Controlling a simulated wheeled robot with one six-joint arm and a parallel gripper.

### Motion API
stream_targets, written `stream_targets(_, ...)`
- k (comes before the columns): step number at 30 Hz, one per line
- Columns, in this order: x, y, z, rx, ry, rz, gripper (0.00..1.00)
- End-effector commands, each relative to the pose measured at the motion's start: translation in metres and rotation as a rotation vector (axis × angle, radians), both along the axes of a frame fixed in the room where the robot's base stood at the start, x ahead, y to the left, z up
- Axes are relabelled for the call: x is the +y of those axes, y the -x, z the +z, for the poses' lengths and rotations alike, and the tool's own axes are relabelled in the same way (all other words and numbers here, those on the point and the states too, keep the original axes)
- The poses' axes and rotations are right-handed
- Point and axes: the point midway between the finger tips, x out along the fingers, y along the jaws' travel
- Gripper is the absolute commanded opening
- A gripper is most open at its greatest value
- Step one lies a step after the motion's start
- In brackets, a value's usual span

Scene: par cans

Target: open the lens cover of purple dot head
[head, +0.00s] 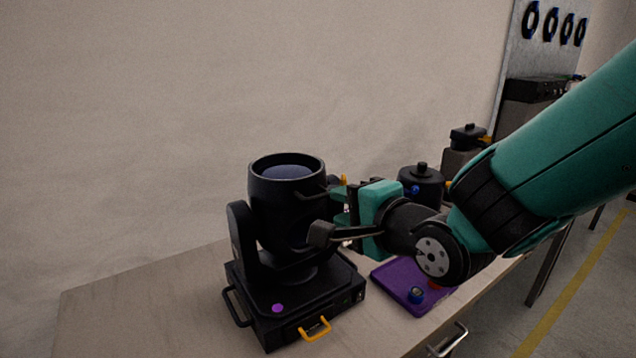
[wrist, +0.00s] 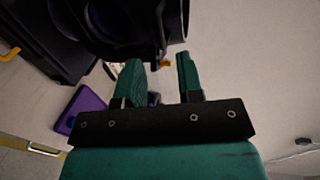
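The purple dot head (head: 287,215) is a black moving-head lamp on the bench, its barrel pointing up and a bluish disc (head: 287,172) inside the rim. A purple dot (head: 277,308) marks its base. I cannot tell whether the disc is bare lens or a cover. My gripper (head: 335,207) is at the barrel's right side, fingers pointing at it. In the wrist view my gripper (wrist: 158,62) is open, with a gap between the fingers. Contact is unclear.
A purple tray (head: 392,275) with a small blue item (head: 416,295) lies right of the lamp. A black canister-like device (head: 421,183) stands behind my wrist. The lamp base has an orange handle (head: 315,330). The bench (head: 130,310) is clear at left.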

Motion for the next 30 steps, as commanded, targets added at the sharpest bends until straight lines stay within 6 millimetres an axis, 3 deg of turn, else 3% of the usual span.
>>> stream_targets(3, 0.015, -0.022, -0.005, 0.0, 0.001, 0.0, 0.34)
stream_targets(10, 0.036, -0.052, -0.013, -0.001, 0.0, 0.001, 0.34)
stream_targets(23, 0.043, -0.063, -0.017, -0.001, -0.001, 0.001, 0.34)
stream_targets(24, 0.043, -0.063, -0.017, -0.001, -0.001, 0.001, 0.32)
stream_targets(28, 0.043, -0.063, -0.017, -0.001, -0.001, 0.001, 0.02)
stream_targets(30, 0.042, -0.063, -0.018, 0.0, 0.0, 0.0, 0.0)
